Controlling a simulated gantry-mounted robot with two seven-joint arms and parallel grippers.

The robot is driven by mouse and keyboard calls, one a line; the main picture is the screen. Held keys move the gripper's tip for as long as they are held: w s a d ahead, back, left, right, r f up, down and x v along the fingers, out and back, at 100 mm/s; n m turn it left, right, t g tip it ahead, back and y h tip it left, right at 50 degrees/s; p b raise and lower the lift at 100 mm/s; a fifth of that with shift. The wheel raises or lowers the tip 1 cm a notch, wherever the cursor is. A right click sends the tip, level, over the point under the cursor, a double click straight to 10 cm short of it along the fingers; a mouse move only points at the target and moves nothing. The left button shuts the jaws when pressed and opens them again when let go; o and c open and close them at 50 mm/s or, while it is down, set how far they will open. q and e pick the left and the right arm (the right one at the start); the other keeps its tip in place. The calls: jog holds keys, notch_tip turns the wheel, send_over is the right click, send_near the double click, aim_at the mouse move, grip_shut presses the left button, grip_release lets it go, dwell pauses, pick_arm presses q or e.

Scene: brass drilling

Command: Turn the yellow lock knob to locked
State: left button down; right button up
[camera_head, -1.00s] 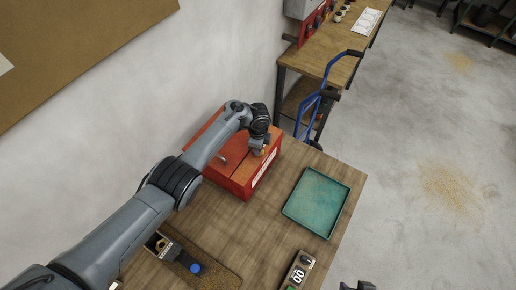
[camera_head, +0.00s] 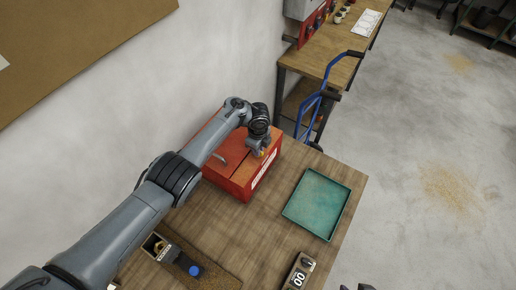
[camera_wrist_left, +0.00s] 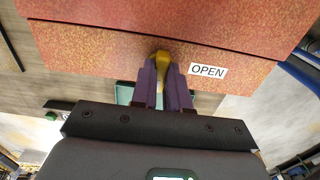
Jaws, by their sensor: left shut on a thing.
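The red box (camera_head: 237,181) stands against the wall on the wooden table, with a handle on its top. My left gripper (camera_head: 261,152) is at the right part of the box's top. In the left wrist view its two purple fingers (camera_wrist_left: 164,88) are shut on the yellow lock knob (camera_wrist_left: 163,57), whose tip shows between and beyond them. A white label reading OPEN (camera_wrist_left: 208,71) lies just right of the knob. Most of the knob is hidden by the fingers. At the bottom edge, a small dark part of my right gripper (camera_head: 358,287) shows.
A teal tray (camera_head: 291,211) lies right of the box. A counter device (camera_head: 299,272) is at the table's front, and a small fixture with a blue knob (camera_head: 195,270) sits at front left. A blue hand truck (camera_head: 313,104) stands behind the table. Bare wood lies between box and tray.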

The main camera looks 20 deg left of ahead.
pick_arm(q)
jog(key=c, duration=1.1)
grip_release()
jog(key=shift+r+p, duration=1.25)
jog(key=shift+r, duration=4.1)
jog(key=shift+s, duration=0.1)
